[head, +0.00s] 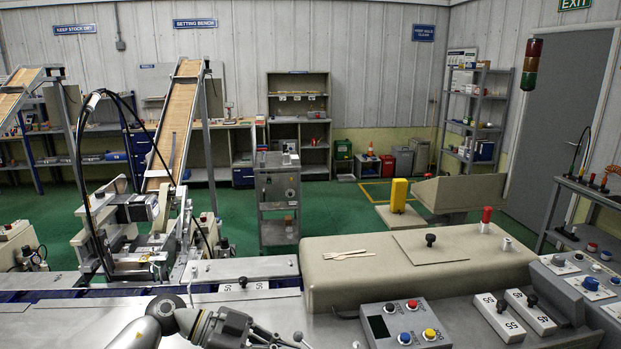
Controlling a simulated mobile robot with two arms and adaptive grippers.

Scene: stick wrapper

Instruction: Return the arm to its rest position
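My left arm and gripper (280,338) show at the bottom of the head view, left of centre, low over the grey machine top. The dark gripper points to the right, and its fingers are partly cut off by the lower edge, so its opening is unclear. I see nothing clearly held in it. My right arm and gripper are not in view.
A control box (406,324) with coloured buttons stands right of my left gripper. Behind is a beige cover (335,280) with a few flat wooden sticks (349,254) on it. The stick-wrapping machine (130,235) with its sloped chute (176,125) stands at left.

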